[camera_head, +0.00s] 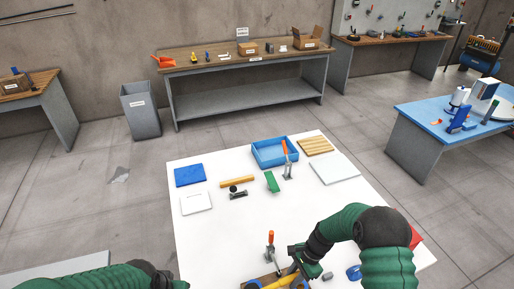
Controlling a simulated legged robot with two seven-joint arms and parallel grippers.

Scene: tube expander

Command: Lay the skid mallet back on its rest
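No mallet stands out clearly in the head view. A small dark piece with a round black knob and a grey cylinder (238,194) lies on the white table (225,235), and I cannot tell if it is the mallet. A rest for it cannot be singled out. My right gripper (298,264) is low over the near part of the table, beside a blue and yellow device (274,284) cut off by the bottom edge. Its fingers are small and partly hidden, so its grip is unclear. My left arm enters at bottom left; its fingertips are out of frame.
An orange-handled upright tool (270,241) stands near the device, and another (286,160) stands by the blue tray (268,161). A yellow bar (237,182), green piece (271,182), blue mat (190,176) and slatted wooden board (316,146) lie farther back. The table's left-centre is clear.

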